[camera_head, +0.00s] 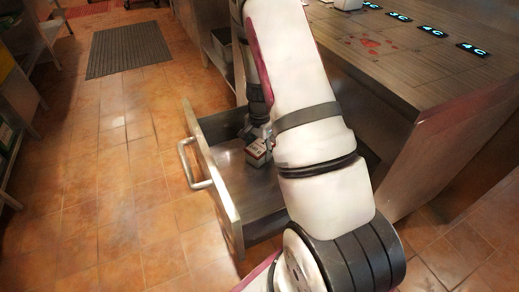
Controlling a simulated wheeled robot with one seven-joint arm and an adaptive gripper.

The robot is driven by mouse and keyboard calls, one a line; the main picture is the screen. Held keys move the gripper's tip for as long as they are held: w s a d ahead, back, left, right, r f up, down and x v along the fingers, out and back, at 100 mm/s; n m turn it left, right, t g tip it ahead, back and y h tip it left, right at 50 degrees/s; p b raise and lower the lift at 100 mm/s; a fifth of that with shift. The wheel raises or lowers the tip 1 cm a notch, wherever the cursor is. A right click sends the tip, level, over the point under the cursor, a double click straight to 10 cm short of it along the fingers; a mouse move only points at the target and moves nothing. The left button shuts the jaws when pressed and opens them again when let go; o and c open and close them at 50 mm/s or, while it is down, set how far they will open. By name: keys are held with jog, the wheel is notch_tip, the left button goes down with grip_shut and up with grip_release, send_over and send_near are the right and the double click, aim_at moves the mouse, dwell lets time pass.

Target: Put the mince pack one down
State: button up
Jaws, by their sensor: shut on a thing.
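My gripper (257,138) reaches down into the drawer from above and is shut on the pack. My arm hides the right part of the drawer and most of the fingers.
The drawer sticks out from under a steel counter (440,75), with its handle (188,165) facing left. The counter top carries red stains (370,43) and lit number labels. The tiled floor (110,200) on the left is clear up to a dark mat (128,48). Shelves stand at the left edge.

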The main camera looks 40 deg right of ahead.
aim_at(260, 146)
jog(key=o, duration=1.4)
notch_tip(260, 146, up, 12)
jog(key=p, duration=0.4)
jog(key=s+a+r+n+y, duration=0.1)
jog(key=s+a+r+n, duration=0.3)
jog(key=a+r, duration=0.45)
jog(key=s+a+r+n+y, duration=0.1)
jog(key=s+a+r+n, duration=0.3)
jog(key=a+r, duration=0.45)
jog(key=s+a+r+n, duration=0.1)
jog(key=s+r+n, duration=0.1)
jog(key=s, duration=0.5)
jog(key=s+a+r+n+h, duration=0.1)
jog(key=s+a+r+n, duration=0.1)
jog(key=s, duration=0.5)
jog(key=s+a+r+n+h, duration=0.1)
jog(key=s+r+n, duration=0.2)
jog(key=s, duration=0.4)
jog(key=shift+s+a+r+n+t, duration=0.15)
jog(key=shift+a+r+n+t, duration=0.15)
jog(key=shift+n, duration=0.5)
